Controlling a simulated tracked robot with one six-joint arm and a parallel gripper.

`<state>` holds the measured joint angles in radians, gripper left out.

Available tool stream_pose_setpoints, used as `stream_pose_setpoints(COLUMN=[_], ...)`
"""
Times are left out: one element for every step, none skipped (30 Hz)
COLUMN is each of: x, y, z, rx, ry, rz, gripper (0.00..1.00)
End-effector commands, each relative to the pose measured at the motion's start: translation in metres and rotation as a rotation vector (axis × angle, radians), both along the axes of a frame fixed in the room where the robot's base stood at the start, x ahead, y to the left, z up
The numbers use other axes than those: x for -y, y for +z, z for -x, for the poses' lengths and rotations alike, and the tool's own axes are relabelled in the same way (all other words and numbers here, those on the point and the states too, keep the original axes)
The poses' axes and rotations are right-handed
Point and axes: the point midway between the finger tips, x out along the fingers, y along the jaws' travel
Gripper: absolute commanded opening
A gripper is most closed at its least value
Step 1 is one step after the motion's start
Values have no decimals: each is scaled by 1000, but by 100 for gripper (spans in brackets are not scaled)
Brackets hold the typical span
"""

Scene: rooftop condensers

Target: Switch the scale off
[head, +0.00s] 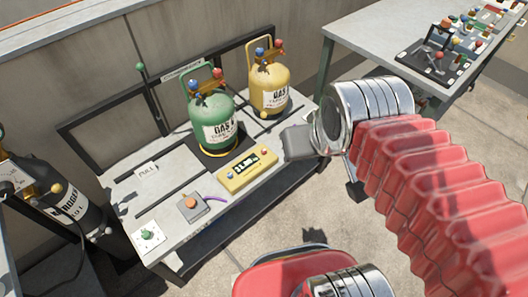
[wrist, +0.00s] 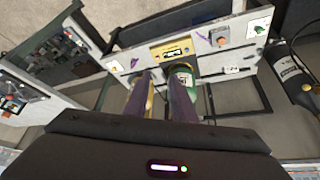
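The yellow readout box (head: 247,169) has a dark display and small coloured buttons, and lies at the bench's front edge. It also shows in the wrist view (wrist: 172,50). Behind it, a green gas cylinder (head: 211,118) stands on a black platform (head: 239,141), apparently the scale's. The display's reading is too small to make out. My gripper (wrist: 160,83) is open and empty in the wrist view, its two fingers apart and pointing toward the bench. The fingers partly cover the cylinders there. In the head view my gripper's dark body shows right of the readout box; its fingertips cannot be made out.
A yellow cylinder (head: 269,88) stands behind and right of the green one. A grey box with an orange button (head: 191,207) and a plate with a green knob (head: 148,238) lie left along the bench. A black cylinder (head: 66,212) stands far left. Another table (head: 375,38) is at the right.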

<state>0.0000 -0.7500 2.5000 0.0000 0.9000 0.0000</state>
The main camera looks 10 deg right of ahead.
Motion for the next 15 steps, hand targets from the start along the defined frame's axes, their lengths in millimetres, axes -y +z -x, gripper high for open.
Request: stream_pose_setpoints(x=[0, 0, 0, 0, 0, 0, 0, 0, 0, 0, 0, 0, 0, 0, 0], y=[0, 0, 0, 0, 0, 0, 0, 0, 0, 0, 0, 0, 0, 0, 0], z=[0, 0, 0, 0, 0, 0, 0, 0, 0, 0, 0, 0, 0, 0, 0], rx=[0, 0, 0, 0, 0, 0, 0, 0, 0, 0, 0, 0, 0, 0, 0], ry=[0, 0, 0, 0, 0, 0, 0, 0, 0, 0, 0, 0, 0, 0, 0], rz=[0, 0, 0, 0, 0, 0, 0, 0, 0, 0, 0, 0, 0, 0, 0], gripper=[20, 17, 15, 13, 10, 8, 6, 3, 1, 0, 0, 0, 0, 0, 0])
